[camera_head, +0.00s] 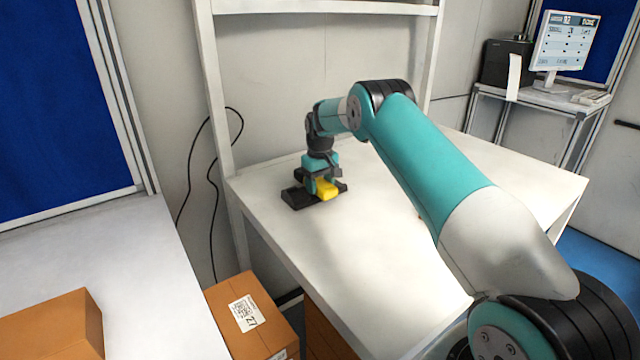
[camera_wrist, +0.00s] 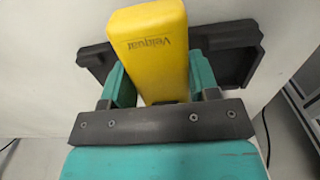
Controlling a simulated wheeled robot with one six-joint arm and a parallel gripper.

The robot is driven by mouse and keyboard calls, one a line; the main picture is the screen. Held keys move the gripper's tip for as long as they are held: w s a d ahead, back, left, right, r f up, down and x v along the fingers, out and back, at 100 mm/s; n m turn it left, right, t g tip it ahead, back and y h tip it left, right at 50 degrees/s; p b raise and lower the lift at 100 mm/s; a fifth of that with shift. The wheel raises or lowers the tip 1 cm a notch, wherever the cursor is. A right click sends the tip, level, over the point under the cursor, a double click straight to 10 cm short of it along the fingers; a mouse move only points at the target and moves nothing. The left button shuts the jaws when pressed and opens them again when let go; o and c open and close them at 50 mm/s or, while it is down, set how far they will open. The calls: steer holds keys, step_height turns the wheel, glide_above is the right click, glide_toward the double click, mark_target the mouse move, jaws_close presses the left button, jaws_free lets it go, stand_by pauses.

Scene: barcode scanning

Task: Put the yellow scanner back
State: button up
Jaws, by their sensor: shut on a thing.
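The yellow scanner (camera_head: 327,189) is at the far left of the white table (camera_head: 360,270), at the black holder (camera_head: 297,198). In the wrist view the yellow scanner (camera_wrist: 150,45), with printed lettering, lies between the teal fingers of my gripper (camera_wrist: 160,85). My gripper (camera_head: 322,180) is shut on it and points down. The black holder (camera_wrist: 238,50) shows behind the scanner on both sides. I cannot tell whether the scanner is seated in the holder or just above it.
A shelf frame (camera_head: 215,90) rises behind the table. A monitor (camera_head: 566,42) and a black printer (camera_head: 505,62) stand on a desk at the back right. The table's middle is clear.

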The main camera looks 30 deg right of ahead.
mark_target(320, 182)
steer(key=shift+f, duration=0.35)
steer(key=o, duration=0.8)
steer(key=shift+f, duration=0.1)
step_height(320, 182, up, 12)
steer(key=b, duration=0.3)
steer(key=s+a+r+n, duration=0.1)
steer(key=s+a+r, duration=0.2)
steer(key=a, duration=0.3)
steer(key=s+a+r+n, duration=0.1)
steer(key=s+a+r, duration=0.2)
steer(key=a+r, duration=0.15)
steer(key=s+a+r+n+y, duration=0.1)
steer(key=s+a+n, duration=0.1)
steer(key=s+a, duration=0.75)
steer(key=s+a+r+n+y, duration=0.15)
steer(key=s+a, duration=0.45)
steer(key=s, duration=0.7)
steer(key=shift+n+y, duration=0.55)
steer(key=shift+y, duration=0.3)
steer(key=s+a+f, duration=0.1)
steer(key=s, duration=0.4)
steer(key=s+a+f, duration=0.1)
steer(key=s, duration=0.4)
steer(key=s+a+f, duration=0.1)
steer(key=s, duration=0.4)
steer(key=shift+s+a, duration=0.1)
steer(key=shift+a, duration=0.1)
